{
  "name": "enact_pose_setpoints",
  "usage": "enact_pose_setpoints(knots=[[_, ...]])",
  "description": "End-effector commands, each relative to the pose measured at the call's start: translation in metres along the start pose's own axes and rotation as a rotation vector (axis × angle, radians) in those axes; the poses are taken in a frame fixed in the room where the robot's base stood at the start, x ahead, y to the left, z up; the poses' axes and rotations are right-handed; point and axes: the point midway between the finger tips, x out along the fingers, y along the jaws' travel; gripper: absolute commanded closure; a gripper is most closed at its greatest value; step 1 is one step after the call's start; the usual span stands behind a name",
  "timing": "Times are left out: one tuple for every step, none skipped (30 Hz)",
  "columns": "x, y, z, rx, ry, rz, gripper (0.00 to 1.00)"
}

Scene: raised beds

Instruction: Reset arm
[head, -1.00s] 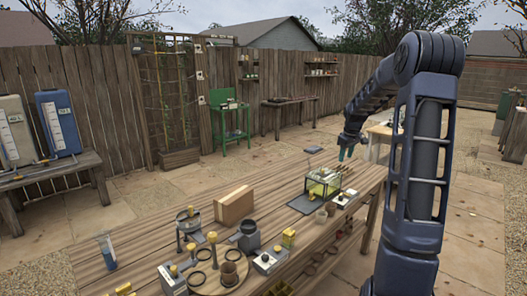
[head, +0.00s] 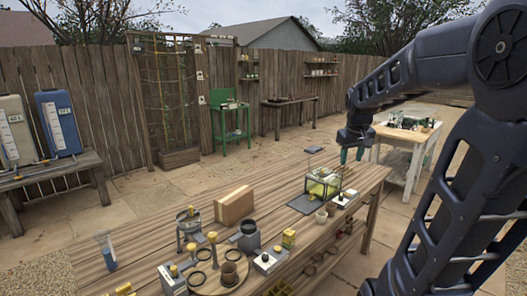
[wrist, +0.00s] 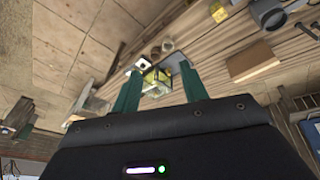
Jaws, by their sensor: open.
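My arm stands at the right in the head view, bent over toward the wooden workbench (head: 165,222). My gripper (head: 352,154) hangs above the bench's far right end, fingers downward. In the wrist view its two green fingers (wrist: 160,92) are spread wide with nothing between them in grip. A glass tank (head: 324,183) with yellowish contents sits on the bench below and left of the gripper. It also shows beyond the fingertips in the wrist view (wrist: 156,82), apart from them.
The bench holds a tan block (head: 235,206), a grey pot (head: 249,236), a round wooden tray (head: 206,288) and a blue-filled beaker (head: 106,251). A white-legged table (head: 399,137) stands behind my arm. Open paving lies between the bench and the fence.

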Motion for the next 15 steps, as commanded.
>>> enact_pose_setpoints(knots=[[-0.006,-0.006,0.013,0.015,0.01,0.001,0.56],[-0.009,-0.009,0.021,0.028,0.015,0.001,0.56],[-0.012,-0.012,0.03,0.043,0.021,0.0,0.56],[-0.013,-0.015,0.038,0.056,0.024,-0.001,0.56],[-0.016,-0.018,0.045,0.067,0.03,-0.002,0.56],[-0.018,-0.021,0.056,0.083,0.035,-0.004,0.56],[-0.019,-0.023,0.063,0.095,0.04,-0.006,0.56],[-0.021,-0.026,0.071,0.107,0.045,-0.008,0.56],[-0.022,-0.029,0.081,0.123,0.051,-0.011,0.56],[-0.023,-0.032,0.088,0.134,0.055,-0.014,0.56],[-0.024,-0.034,0.096,0.147,0.06,-0.017,0.56],[-0.024,-0.037,0.106,0.161,0.065,-0.021,0.56],[-0.024,-0.04,0.113,0.173,0.069,-0.025,0.56],[-0.025,-0.042,0.119,0.183,0.073,-0.028,0.56],[-0.024,-0.044,0.127,0.196,0.077,-0.033,0.56]])
